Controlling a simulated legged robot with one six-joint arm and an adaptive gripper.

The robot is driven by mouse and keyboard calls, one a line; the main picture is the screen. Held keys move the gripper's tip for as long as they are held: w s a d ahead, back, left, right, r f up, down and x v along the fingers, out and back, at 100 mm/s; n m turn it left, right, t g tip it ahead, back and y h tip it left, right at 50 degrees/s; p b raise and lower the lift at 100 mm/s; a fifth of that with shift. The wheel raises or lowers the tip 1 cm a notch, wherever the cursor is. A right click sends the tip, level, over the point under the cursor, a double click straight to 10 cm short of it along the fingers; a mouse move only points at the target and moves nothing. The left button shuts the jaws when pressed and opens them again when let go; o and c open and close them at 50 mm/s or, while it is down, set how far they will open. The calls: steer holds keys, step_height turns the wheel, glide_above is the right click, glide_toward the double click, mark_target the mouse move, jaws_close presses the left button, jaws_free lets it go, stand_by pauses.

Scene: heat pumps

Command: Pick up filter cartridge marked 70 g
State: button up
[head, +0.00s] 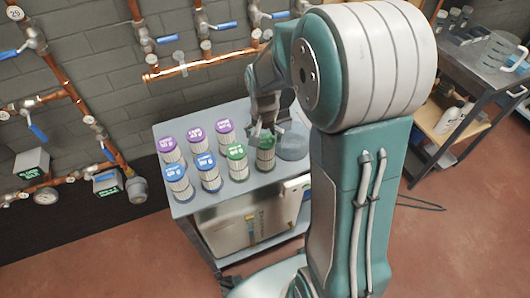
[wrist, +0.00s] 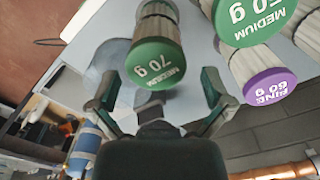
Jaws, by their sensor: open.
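The filter cartridge marked 70 g (wrist: 157,62) has a green cap reading MEDIUM and a pale pleated body. In the head view it is the right-hand green-capped cartridge (head: 265,158) in the front row, partly hidden by my gripper (head: 268,130). In the wrist view my gripper (wrist: 160,84) is open, its two fingers spread to either side of the green cap. I cannot tell whether a finger touches it. The cartridge stands on the grey cart top (head: 196,206).
A green-capped cartridge marked 50 g (wrist: 252,18) and a purple-capped one marked 60 g (wrist: 270,86) stand close by. Blue-capped cartridges (head: 208,174) are to the left. A grey round object (head: 292,146) sits just right of the 70 g cartridge. Copper pipes (head: 200,64) run along the wall behind.

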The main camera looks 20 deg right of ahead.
step_height(320, 180, down, 5)
steer(key=shift+s+d+r, duration=0.1)
steer(key=shift+s, duration=0.05)
steer(key=c, duration=1)
steer(key=shift+c, duration=0.2)
steer(key=shift+r, duration=0.15)
